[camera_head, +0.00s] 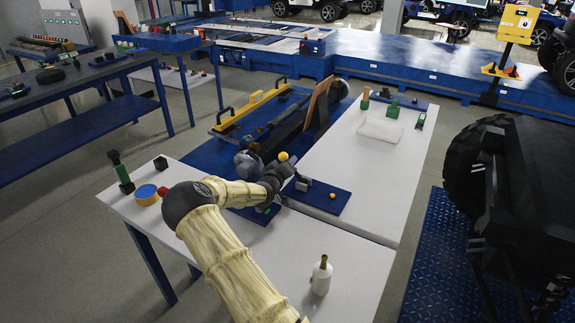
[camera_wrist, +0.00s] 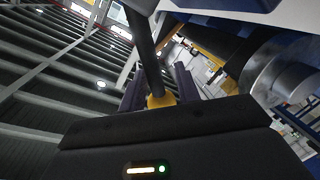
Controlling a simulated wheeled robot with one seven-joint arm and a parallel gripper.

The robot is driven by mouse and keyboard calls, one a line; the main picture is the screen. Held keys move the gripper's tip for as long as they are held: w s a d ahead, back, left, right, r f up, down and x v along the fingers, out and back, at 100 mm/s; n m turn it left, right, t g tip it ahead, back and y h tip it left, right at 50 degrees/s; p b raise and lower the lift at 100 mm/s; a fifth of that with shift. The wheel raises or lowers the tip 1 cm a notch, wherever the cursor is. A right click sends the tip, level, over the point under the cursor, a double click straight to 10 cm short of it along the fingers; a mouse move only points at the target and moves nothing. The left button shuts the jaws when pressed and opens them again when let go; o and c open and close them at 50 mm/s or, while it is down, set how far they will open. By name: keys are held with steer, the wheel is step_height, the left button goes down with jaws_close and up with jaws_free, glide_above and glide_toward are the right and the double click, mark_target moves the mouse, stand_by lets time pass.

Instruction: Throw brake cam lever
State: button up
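The brake cam lever appears to be a dark rod (camera_wrist: 146,45) with a yellow knob (camera_wrist: 160,101) at its near end in the wrist view. In the head view a yellow ball (camera_head: 283,156) shows at my gripper (camera_head: 286,170), beside the roller machine (camera_head: 290,128). In the wrist view the two dark fingers of my gripper (camera_wrist: 159,88) stand on either side of the knob, close to it. I cannot tell whether they touch it. The lever's lower end and pivot are hidden.
A white bottle (camera_head: 321,275) stands on the near tabletop (camera_head: 345,255). A clear tray (camera_head: 380,129) lies at the right back.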

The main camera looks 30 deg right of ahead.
steer(key=v, duration=1.7)
steer(key=shift+a+b, duration=0.2)
steer(key=shift+b, duration=0.1)
